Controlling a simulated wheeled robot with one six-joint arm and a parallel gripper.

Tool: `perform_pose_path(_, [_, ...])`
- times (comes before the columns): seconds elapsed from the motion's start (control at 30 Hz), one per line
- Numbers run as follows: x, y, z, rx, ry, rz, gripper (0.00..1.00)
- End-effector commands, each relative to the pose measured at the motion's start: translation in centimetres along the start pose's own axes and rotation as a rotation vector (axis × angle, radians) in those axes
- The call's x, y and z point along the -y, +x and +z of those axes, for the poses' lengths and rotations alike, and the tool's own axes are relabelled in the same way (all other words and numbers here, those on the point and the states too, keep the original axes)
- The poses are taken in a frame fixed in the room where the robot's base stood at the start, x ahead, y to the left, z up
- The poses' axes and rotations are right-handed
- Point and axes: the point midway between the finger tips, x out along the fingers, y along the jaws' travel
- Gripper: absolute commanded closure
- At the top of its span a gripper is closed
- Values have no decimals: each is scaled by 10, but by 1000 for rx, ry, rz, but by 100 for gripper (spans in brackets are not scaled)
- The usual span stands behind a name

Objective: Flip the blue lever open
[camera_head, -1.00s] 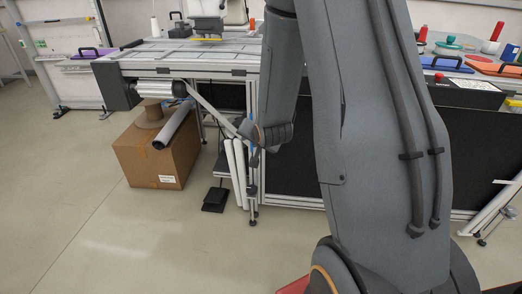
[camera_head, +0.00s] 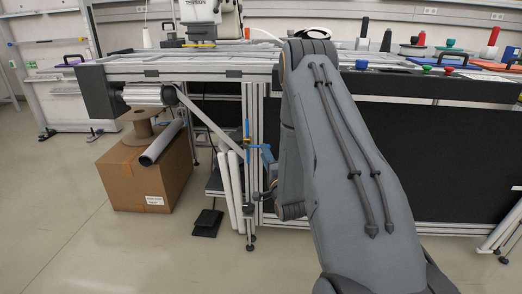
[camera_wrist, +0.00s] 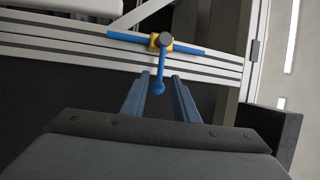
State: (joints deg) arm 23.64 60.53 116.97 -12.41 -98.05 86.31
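The blue lever (camera_wrist: 160,72) shows in the wrist view as a short rod with a ball end. It comes out of a yellow valve body with a dark cap (camera_wrist: 160,41) and stands square to the thin blue pipe (camera_wrist: 188,50). In the head view the pipe (camera_head: 247,128) is upright on the bench's front frame. My gripper (camera_wrist: 161,76) is open, with one blue finger on each side of the lever's ball end. Gaps show on both sides. In the head view my gripper (camera_head: 267,154) is just right of the valve, partly hidden by my arm.
A metal frame rail (camera_wrist: 75,42) runs behind the valve. A cardboard box (camera_head: 146,178) with a spool and a grey tube stands left on the floor. White tubes (camera_head: 230,188) lean below the valve. The floor in front is clear.

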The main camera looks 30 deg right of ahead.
Motion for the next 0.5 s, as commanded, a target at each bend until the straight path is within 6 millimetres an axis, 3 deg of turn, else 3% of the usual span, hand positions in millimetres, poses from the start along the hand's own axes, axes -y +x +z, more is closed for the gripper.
perform_pose_path(0.2, [0,34,1,1,-1,-2,73])
perform_pose_path(0.5, [-1,50,1,1,-2,2,73])
